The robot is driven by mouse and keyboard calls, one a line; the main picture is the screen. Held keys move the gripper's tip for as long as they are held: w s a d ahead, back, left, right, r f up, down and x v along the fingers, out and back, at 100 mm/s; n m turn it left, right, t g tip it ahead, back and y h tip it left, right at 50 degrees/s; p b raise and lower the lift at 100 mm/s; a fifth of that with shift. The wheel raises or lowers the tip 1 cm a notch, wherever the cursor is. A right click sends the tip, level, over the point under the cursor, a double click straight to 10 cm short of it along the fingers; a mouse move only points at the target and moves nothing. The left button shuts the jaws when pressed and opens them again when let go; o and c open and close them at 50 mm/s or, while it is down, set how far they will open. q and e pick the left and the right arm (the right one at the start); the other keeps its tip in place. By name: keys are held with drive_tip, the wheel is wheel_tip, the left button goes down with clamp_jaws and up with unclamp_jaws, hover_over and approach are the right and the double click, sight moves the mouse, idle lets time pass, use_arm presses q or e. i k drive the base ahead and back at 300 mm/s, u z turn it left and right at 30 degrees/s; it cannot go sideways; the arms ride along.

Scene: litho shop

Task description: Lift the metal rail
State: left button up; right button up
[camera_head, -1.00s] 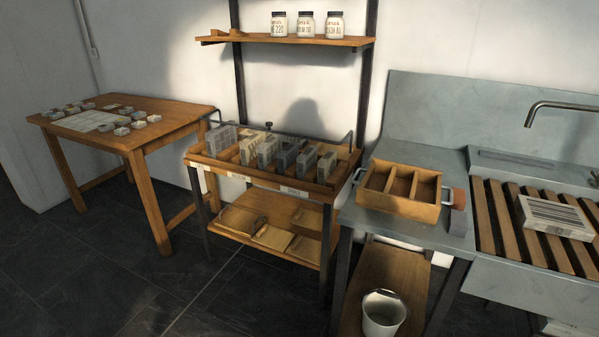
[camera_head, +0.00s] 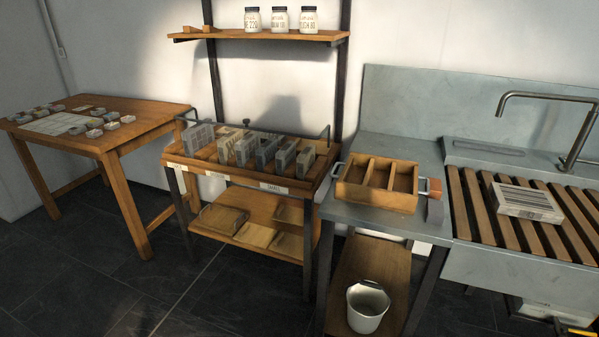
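A thin dark metal rail (camera_head: 268,130) runs along the rack on the middle stand, behind and above a row of grey slabs. Its ends turn at a bent upright on the left and another on the right, and a small dark knob stands near its middle. The rail's lower parts are partly hidden by the slabs. Neither of my grippers can be made out in the head view, and nothing is seen touching the rail. A small yellow piece at the bottom right corner is too cut off to identify.
The wooden rack (camera_head: 232,175) holds several slabs upright. A divided wooden box (camera_head: 376,198) stands on the grey counter to its right, beside a slatted sink (camera_head: 480,225). A wooden table (camera_head: 140,122) is at left. Dark floor is clear in front; a white bucket (camera_head: 367,310) sits low.

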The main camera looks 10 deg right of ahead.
sight(246, 121)
drive_tip(key=u, duration=0.7)
drive_tip(key=i, duration=2.9)
drive_tip(key=z, duration=2.25)
